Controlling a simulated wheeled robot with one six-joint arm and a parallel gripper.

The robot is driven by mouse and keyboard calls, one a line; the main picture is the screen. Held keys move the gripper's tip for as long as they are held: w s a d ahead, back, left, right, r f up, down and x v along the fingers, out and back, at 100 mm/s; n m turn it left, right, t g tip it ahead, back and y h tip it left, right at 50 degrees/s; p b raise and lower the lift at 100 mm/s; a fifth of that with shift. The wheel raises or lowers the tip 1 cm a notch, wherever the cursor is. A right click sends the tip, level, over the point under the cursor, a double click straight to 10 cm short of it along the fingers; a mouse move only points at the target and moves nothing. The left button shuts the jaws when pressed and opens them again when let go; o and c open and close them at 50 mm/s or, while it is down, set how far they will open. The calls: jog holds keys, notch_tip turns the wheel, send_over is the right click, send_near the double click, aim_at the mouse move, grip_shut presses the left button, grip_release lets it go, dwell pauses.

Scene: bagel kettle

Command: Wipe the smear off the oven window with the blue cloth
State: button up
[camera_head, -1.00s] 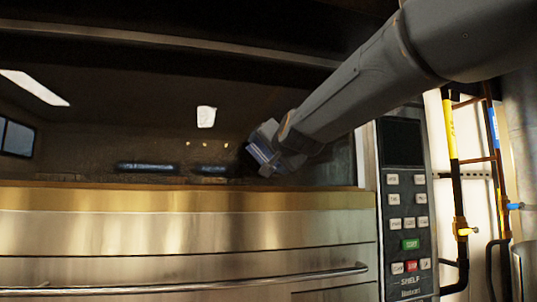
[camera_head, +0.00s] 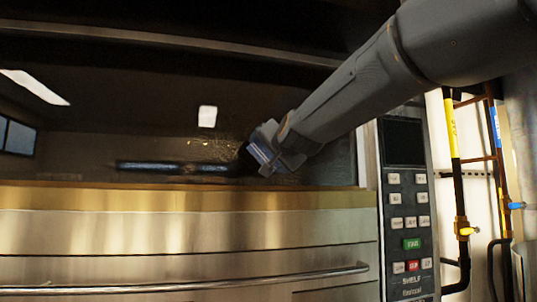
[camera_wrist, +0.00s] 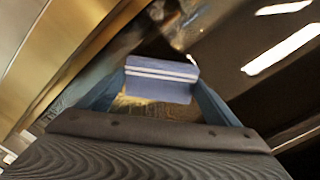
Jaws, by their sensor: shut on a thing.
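My gripper (camera_head: 256,160) is shut on the blue cloth (camera_head: 263,154), at the lower right of the oven window (camera_head: 90,110). In the wrist view the cloth (camera_wrist: 160,80) is a folded blue pad with white stripes, held between my two fingers. It is at or very near the glass; I cannot tell for certain whether it touches. A faint speckled brownish patch, perhaps the smear (camera_head: 228,142), shows on the glass just left of and above the cloth. The cloth and my gripper may hide part of it.
A brass-coloured ledge (camera_head: 180,198) runs below the window, with a long handle bar (camera_head: 200,280) under it. A control panel (camera_head: 408,210) stands right of the window. Yellow and black pipes (camera_head: 455,160) are further right. Bright reflections (camera_head: 207,116) show on the glass.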

jog(key=shift+w, duration=0.35)
jog(key=shift+d+f+b, duration=0.1)
jog(key=shift+b, duration=0.4)
jog(key=d+b, duration=0.1)
jog(key=b, duration=0.2)
jog(key=d+b, duration=0.2)
jog(key=b, duration=0.2)
jog(key=shift+w+d, duration=0.1)
jog(key=shift+w, duration=0.3)
jog(key=shift+d+b, duration=0.1)
jog(key=shift+b, duration=0.25)
jog(key=shift+w+d+b, duration=0.35)
jog(key=shift+d+b, duration=0.55)
jog(key=shift+b, duration=0.55)
jog(key=shift+w+d+b, duration=0.3)
jog(key=shift+d+b, duration=0.6)
jog(key=shift+b, duration=0.5)
jog(key=shift+w+d+b, duration=0.25)
jog(key=shift+d+b, duration=0.45)
jog(key=shift+d, duration=0.1)
jog(key=shift+w+d+b, duration=0.25)
jog(key=shift+d+b, duration=0.45)
jog(key=shift+d, duration=0.1)
